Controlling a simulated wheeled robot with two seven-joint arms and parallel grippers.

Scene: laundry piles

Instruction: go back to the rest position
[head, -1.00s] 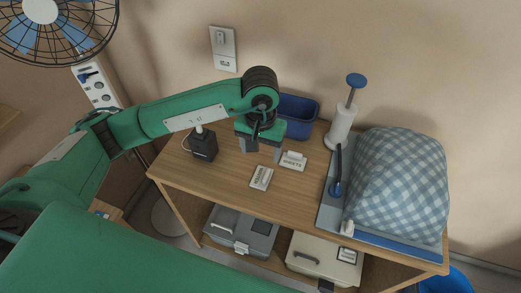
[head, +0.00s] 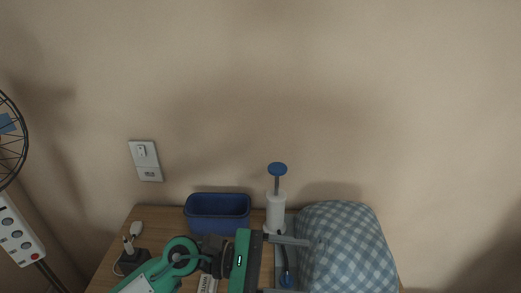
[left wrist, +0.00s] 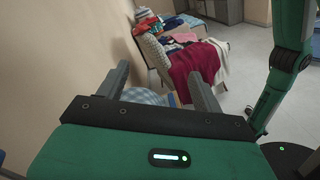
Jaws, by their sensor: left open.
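My left gripper (head: 287,266) is in the lower middle of the head view, above the wooden table (head: 160,222). Its two fingers are apart and point right, with nothing held between them. In the left wrist view the open fingers (left wrist: 160,88) frame a bit of blue checked cloth and the room beyond. A blue-and-white checked bundle (head: 348,250) sits on the table to the right of the fingers. My right gripper is not in view.
A blue bin (head: 217,212) and a white pump dispenser (head: 276,212) stand at the table's back. A black charger block (head: 133,260) is at left. In the wrist view, a seat holds piled clothes and a dark red cloth (left wrist: 192,70).

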